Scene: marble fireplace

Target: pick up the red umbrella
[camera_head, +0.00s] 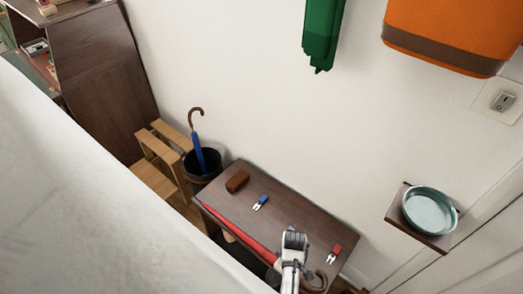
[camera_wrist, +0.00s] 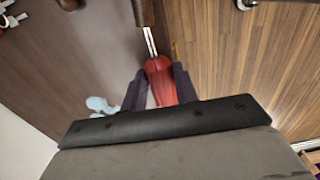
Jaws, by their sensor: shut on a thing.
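The red umbrella (camera_head: 238,228) lies along the front edge of a dark wooden table (camera_head: 272,208), its curved brown handle (camera_head: 318,282) at the lower right. In the wrist view the red canopy (camera_wrist: 160,82) sits between the two dark fingers of my gripper (camera_wrist: 158,78), which is shut on it. The metal shaft (camera_wrist: 150,40) and brown handle lead away beyond the fingers. In the head view my arm's end covers part of the umbrella near the handle. I cannot tell whether the umbrella touches the table.
A brown block (camera_head: 237,181), a blue-and-white item (camera_head: 262,200) and a red-and-white item (camera_head: 335,252) lie on the table. A wall shelf bears a teal bowl (camera_head: 430,211).

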